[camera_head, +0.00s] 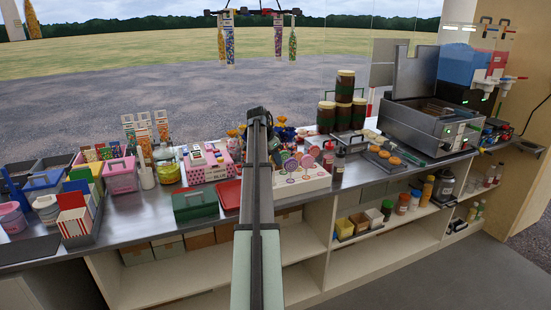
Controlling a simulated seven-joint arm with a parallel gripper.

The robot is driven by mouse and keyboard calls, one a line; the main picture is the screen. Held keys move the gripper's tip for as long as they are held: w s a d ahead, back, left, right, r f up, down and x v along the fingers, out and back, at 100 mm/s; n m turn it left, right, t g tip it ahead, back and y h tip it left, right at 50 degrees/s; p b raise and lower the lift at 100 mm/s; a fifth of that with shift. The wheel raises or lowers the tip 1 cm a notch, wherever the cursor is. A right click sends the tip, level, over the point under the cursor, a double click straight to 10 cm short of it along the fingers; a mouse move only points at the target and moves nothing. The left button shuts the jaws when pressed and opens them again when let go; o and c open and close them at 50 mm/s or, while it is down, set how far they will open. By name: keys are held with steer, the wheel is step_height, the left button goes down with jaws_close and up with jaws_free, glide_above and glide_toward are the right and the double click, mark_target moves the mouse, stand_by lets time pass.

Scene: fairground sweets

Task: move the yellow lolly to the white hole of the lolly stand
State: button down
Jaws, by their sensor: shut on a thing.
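The pale lolly stand (317,182) is on the counter just right of my arm. Several round pink, purple and red lollies (290,166) stand upright in it. The holes and their colours are too small to make out, so I cannot tell which is the white hole. I cannot make out the yellow lolly. My arm rises through the middle of the view and covers the counter just left of the stand. My gripper's fingers do not show, and anything they hold is hidden behind the arm.
A green box (193,203) and a red lid (228,194) are left of my arm. A pink polka-dot box (205,167) stands behind them. Stacked brown jars (343,115) and a steel fryer (428,125) are on the right. Open shelves lie below the counter.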

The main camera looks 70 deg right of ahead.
steer(key=shift+f, duration=0.2)
steer(key=shift+f, duration=0.6)
stand_by(0.4)
steer(key=shift+f, duration=0.45)
steer(key=shift+f, duration=1.1)
stand_by(0.4)
steer(key=c, duration=0.9)
jaws_free()
steer(key=shift+c, duration=0.2)
